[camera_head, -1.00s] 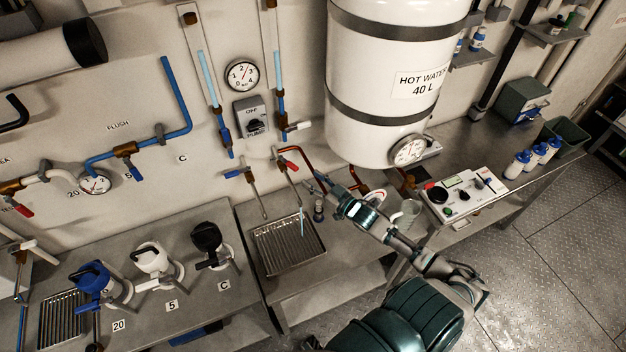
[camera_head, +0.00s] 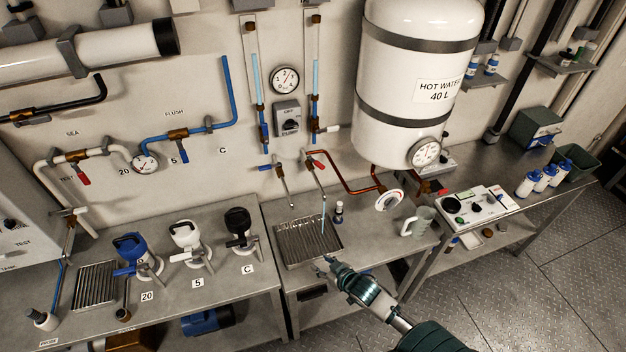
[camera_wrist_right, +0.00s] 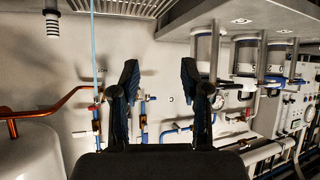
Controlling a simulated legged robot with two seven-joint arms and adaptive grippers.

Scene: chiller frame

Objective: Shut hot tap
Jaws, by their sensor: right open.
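The hot tap (camera_head: 315,160), with a red lever, sits on the wall where the copper pipe from the white hot water tank (camera_head: 410,85) ends. Its spout reaches out over the ribbed drip tray (camera_head: 290,258), and a thin pale-blue stream of water (camera_head: 323,215) falls from it. The stream also shows in the right wrist view (camera_wrist_right: 93,45), which is upside down. My right gripper (camera_head: 328,260) is in front of the tray's front right corner, below and apart from the tap. In the wrist view its two dark fingers (camera_wrist_right: 160,85) stand apart with nothing between them. My left gripper is out of view.
A blue-levered tap (camera_head: 275,166) is just left of the hot tap. Several jugs (camera_head: 185,240) stand on the left bench.

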